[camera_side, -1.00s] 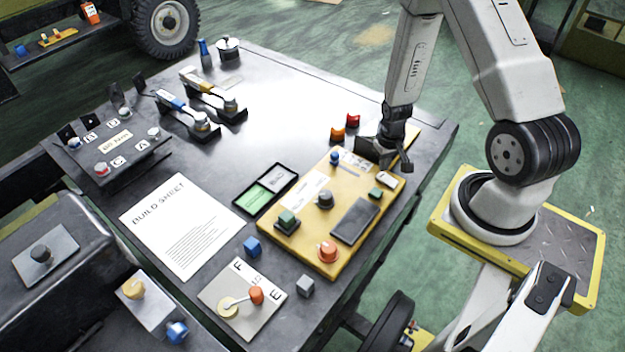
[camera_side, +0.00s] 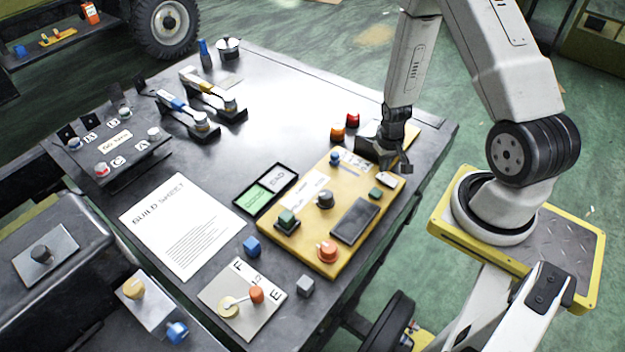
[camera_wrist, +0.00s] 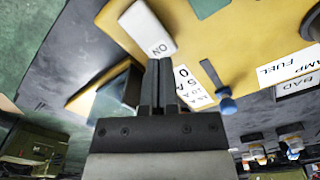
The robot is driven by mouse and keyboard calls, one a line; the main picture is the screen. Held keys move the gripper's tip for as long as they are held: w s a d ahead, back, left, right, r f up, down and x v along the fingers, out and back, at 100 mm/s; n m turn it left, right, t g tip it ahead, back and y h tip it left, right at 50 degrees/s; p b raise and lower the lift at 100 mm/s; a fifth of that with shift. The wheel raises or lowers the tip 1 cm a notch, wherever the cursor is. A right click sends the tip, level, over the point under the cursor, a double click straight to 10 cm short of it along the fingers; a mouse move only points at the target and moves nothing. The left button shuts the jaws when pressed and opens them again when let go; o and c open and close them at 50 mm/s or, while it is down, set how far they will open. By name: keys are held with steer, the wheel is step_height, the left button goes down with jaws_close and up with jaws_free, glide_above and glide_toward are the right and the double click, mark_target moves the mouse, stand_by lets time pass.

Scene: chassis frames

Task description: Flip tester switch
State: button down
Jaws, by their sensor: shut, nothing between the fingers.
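The yellow tester panel (camera_side: 296,236) lies on the dark table. A white rocker switch (camera_side: 384,179) sits near its far right corner, close to my gripper (camera_side: 381,163). In the wrist view, the white switch (camera_wrist: 148,30) carries the letters ON, upside down. My gripper (camera_wrist: 158,68) is shut and empty there, with its fingertips right by the switch's lower edge. I cannot tell whether they touch it. A small blue-knobbed lever (camera_wrist: 226,103) stands to the right of the fingers and also shows in the side view (camera_side: 334,158).
The panel also holds an orange knob (camera_side: 327,250), a green button (camera_side: 287,220), a black knob (camera_side: 325,198) and a dark plate (camera_side: 355,220). Red (camera_side: 352,119) and orange (camera_side: 338,132) pieces stand behind it. A GOOD/BAD display (camera_side: 250,200) lies to its left.

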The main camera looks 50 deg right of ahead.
mark_target(380, 175)
steer(key=shift+f, duration=1.05)
stand_by(0.9)
steer(key=shift+r, duration=3.5)
steer(key=shift+r, duration=0.1)
steer(key=shift+w+a+r, duration=0.15)
steer(key=shift+a+r, duration=0.05)
steer(key=w+a+r+n+t, duration=0.1)
steer(key=a+r+n, duration=0.5)
steer(key=a+r, duration=1)
steer(key=shift+w+a+r+t, duration=0.3)
steer(key=shift+a+r+t, duration=0.1)
steer(key=shift+a+t, duration=0.35)
